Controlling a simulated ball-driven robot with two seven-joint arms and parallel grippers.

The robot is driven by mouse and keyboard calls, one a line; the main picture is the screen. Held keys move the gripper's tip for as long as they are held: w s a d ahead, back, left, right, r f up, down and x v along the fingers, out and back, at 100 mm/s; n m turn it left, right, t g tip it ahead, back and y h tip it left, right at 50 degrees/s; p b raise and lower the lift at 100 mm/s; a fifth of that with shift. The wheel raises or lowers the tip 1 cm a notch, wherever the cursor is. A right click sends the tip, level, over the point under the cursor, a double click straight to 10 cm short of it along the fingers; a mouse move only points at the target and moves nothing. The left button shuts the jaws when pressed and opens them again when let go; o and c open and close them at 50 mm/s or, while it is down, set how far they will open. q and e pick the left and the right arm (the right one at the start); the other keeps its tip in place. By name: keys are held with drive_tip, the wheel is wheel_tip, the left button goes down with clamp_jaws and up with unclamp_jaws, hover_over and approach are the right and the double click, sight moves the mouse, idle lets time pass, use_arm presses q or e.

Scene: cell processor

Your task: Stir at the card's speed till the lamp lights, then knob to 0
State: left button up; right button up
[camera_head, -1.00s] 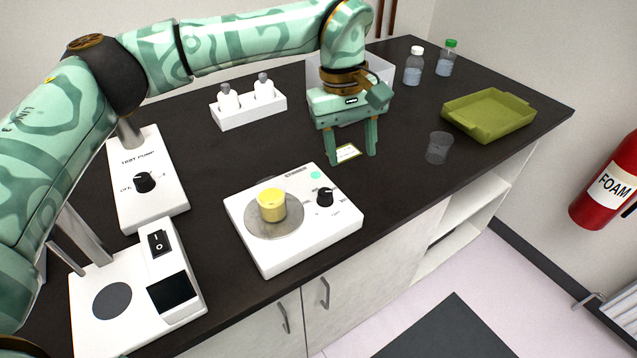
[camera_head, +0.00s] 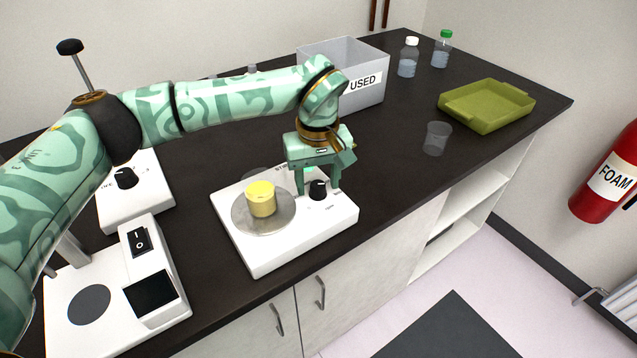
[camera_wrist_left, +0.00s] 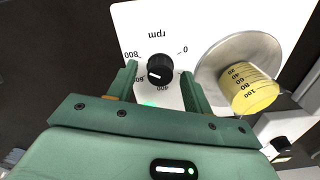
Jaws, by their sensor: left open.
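The stirrer (camera_head: 255,255) is a white box with a round grey plate (camera_head: 240,222), and it stands near the counter's front edge. A beaker of yellow liquid (camera_head: 261,200) sits on the plate. My left gripper (camera_head: 318,192) points down, open, with its fingers either side of the black knob (camera_head: 318,189). In the left wrist view the knob (camera_wrist_left: 160,68) lies between the fingertips; its white mark points roughly towards the 600 label. I cannot tell whether they touch it. A pale green spot (camera_wrist_left: 150,103), perhaps the lamp, is partly covered. The card is hidden. My right gripper is not in view.
A grey bin marked USED (camera_head: 362,98) stands behind my left gripper. A clear cup (camera_head: 437,138), a green tray (camera_head: 487,106) and two bottles are at the right. A white device with a rocker switch (camera_head: 139,241) and a pump box (camera_head: 135,203) stand left.

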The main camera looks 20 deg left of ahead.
use_arm(q)
drive_tip(key=shift+f, duration=0.35)
drive_tip(key=c, duration=1)
drive_tip(key=shift+o, duration=0.2)
drive_tip(key=shift+r, duration=0.1)
